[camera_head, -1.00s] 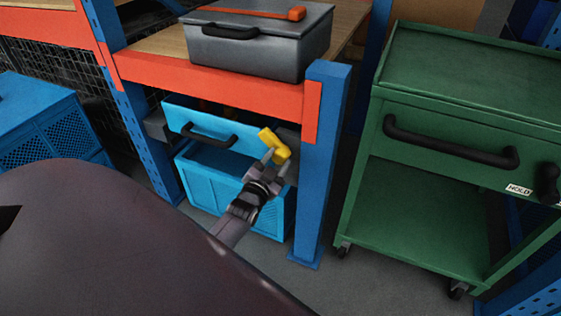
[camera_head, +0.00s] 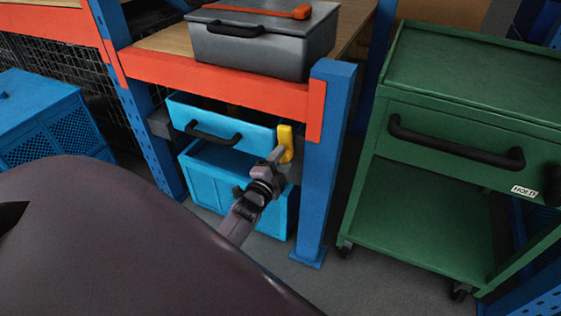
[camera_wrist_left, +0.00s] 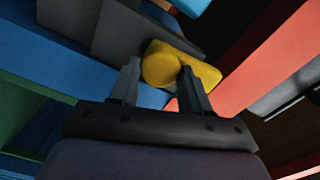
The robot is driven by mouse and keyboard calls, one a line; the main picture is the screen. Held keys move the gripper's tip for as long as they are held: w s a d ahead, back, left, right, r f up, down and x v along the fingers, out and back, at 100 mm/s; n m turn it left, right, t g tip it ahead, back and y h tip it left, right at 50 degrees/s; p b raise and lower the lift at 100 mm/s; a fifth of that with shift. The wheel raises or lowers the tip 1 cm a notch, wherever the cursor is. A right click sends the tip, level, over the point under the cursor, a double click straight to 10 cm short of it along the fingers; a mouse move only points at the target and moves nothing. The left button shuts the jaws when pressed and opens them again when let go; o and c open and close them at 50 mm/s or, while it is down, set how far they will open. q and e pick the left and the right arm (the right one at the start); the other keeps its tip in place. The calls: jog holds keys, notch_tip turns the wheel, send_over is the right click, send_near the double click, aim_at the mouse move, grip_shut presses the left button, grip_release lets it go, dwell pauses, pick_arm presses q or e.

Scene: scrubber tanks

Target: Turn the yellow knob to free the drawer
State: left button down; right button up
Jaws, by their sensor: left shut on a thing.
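The yellow knob (camera_head: 286,142) is at the right of the light blue drawer (camera_head: 215,124), under the orange beam, and stands close to upright. My left gripper (camera_head: 279,156) is shut on the yellow knob. In the left wrist view the knob (camera_wrist_left: 178,68) sits between the two dark fingers of the gripper (camera_wrist_left: 160,88). The drawer has a black handle (camera_head: 213,134) and is in the rack above a light blue bin. Part of the knob is hidden by the gripper. My right gripper is not in view.
A grey toolbox (camera_head: 262,45) with an orange-handled tool sits on the shelf above. A green cart (camera_head: 450,130) stands at the right, with floor between it and the rack.

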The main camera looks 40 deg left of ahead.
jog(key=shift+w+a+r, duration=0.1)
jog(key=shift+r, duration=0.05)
pick_arm(q)
jog(key=shift+f, duration=0.1)
dwell(0.3)
jog(key=c, duration=0.5)
grip_release()
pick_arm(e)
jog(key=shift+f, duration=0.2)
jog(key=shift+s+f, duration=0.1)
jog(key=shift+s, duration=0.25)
pick_arm(q)
jog(key=shift+s, duration=0.1)
